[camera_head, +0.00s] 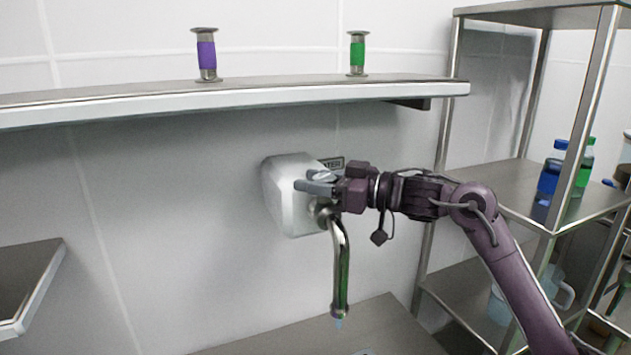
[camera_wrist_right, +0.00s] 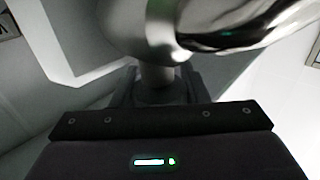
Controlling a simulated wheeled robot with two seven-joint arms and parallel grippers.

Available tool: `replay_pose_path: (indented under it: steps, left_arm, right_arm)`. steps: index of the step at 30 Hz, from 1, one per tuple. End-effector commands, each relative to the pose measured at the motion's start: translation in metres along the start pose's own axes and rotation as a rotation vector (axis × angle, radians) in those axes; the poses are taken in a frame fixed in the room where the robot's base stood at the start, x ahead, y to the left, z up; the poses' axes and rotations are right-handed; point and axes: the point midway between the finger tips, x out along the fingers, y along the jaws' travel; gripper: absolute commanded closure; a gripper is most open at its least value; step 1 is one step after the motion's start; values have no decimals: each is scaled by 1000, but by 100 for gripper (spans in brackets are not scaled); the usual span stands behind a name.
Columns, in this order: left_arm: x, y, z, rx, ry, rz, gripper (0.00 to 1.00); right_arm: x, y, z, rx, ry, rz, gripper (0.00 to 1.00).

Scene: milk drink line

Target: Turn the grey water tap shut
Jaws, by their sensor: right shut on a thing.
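The water tap has a pale grey housing (camera_head: 290,207) on the wall and a shiny curved metal spout (camera_head: 341,262) pointing down. A small bluish bit shows at the spout's lower end; I cannot tell if it is flowing water. My right gripper (camera_head: 316,184) reaches in from the right and is shut on the tap's grey handle, just above the spout. The fingers hide most of the handle. In the right wrist view, a grey stem (camera_wrist_right: 157,76) stands at the jaws and the blurred shiny spout (camera_wrist_right: 220,28) crosses above. My left gripper is not in view.
A wall shelf (camera_head: 240,97) above the tap carries a purple-banded cylinder (camera_head: 206,55) and a green-banded one (camera_head: 357,54). A metal counter (camera_head: 385,328) lies below. A steel rack (camera_head: 520,190) with bottles stands right. A tray-like edge (camera_head: 40,290) juts in left.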

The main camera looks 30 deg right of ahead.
Motion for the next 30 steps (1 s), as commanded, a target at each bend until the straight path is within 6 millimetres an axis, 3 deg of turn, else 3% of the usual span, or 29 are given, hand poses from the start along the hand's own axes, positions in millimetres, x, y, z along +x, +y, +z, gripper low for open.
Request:
replay_pose_path:
  steps: [13, 30]
  left_arm:
    - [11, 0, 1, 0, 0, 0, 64]
    - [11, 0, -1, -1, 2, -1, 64]
  right_arm:
    - [0, 3, 1, 0, 2, 210, 82]
    - [-2, 8, -1, 1, 2, 511, 82]
